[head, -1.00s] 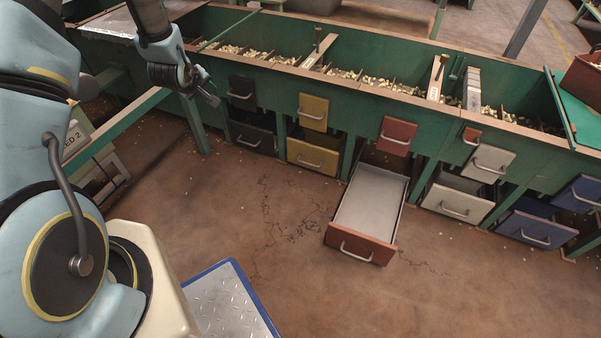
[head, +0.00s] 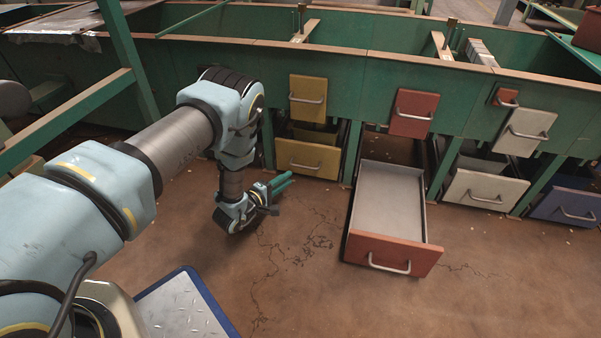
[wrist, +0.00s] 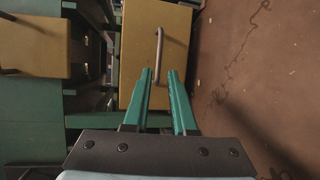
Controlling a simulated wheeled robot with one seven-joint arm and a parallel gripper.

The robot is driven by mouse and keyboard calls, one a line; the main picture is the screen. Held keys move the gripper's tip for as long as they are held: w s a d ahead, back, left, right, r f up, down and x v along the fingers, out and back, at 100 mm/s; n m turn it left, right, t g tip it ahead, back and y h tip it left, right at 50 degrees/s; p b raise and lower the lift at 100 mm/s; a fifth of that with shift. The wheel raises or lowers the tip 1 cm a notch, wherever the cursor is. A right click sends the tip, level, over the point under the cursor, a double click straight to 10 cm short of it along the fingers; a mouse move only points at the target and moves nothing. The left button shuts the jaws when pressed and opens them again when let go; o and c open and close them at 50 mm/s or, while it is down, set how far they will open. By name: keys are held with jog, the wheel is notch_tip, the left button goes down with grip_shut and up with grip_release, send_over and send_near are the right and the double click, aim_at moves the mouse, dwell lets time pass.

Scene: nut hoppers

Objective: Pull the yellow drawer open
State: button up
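The yellow drawer (head: 307,159) is the lower yellow front under the hopper row, with a grey bar handle (head: 306,166). It sits far back compared with the pulled-out red drawer, and a dark gap shows above its front. My gripper (head: 290,179) is low in front of it, its green fingers pointing towards it. In the wrist view the drawer front (wrist: 138,40) appears turned sideways, with the handle (wrist: 158,50) upright just beyond the fingertips. My gripper (wrist: 159,73) is open and empty, the handle roughly in line with the gap between the fingers. Contact is not visible.
A yellow upper panel (head: 308,99) with its own handle is above the drawer. The red drawer (head: 395,252) stands far out to the right. White (head: 484,190) and blue (head: 565,206) drawers lie farther right. A green post (head: 268,140) stands left of the yellow drawer. Floor in front is clear.

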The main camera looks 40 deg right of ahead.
aim_at(304, 167)
jog(key=b+x, duration=0.4)
jog(key=x, duration=0.6)
jog(key=shift+d+b, duration=0.15)
jog(key=shift+b, duration=0.25)
grip_shut()
dwell(0.9)
